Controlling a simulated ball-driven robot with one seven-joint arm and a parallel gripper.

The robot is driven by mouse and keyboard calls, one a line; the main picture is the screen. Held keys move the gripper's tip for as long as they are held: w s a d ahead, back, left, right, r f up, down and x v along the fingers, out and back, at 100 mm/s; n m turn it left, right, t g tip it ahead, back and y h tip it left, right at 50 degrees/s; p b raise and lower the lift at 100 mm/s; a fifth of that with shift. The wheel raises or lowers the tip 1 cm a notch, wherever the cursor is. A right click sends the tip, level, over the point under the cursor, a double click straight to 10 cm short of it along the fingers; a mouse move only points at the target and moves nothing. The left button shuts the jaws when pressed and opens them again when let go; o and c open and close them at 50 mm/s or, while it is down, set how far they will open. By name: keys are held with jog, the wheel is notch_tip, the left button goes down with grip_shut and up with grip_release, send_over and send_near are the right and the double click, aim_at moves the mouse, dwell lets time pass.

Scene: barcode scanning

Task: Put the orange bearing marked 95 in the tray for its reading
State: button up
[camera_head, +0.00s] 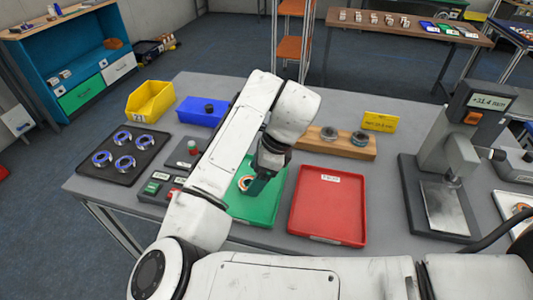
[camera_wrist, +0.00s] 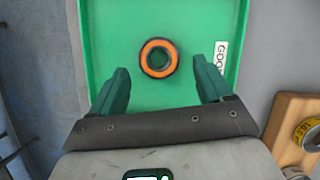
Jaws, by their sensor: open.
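The orange bearing (camera_wrist: 158,57) lies flat in the green tray (camera_wrist: 100,40), which has a white label reading "GOOD" on its side. In the head view the bearing (camera_head: 246,181) is partly hidden by my gripper, inside the green tray (camera_head: 262,212). My gripper (camera_wrist: 161,82) is open and empty; its two green fingers are apart over the tray, with the bearing just beyond the fingertips and not touched. A red tray (camera_head: 328,208) lies to the right of the green tray, empty. A gauge (camera_head: 481,103) at the right shows about +31.4. I cannot read a mark on the bearing.
A dark tray (camera_head: 92,173) with several blue-ringed bearings stands at the left. Yellow (camera_head: 150,100) and blue (camera_head: 198,116) bins are at the back left. A wooden block (camera_head: 310,147) with two rings and a yellow sign (camera_head: 380,121) stand behind the red tray.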

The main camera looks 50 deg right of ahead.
jog(key=p+v, duration=0.1)
jog(key=v, duration=0.9)
jog(key=shift+p, duration=0.4)
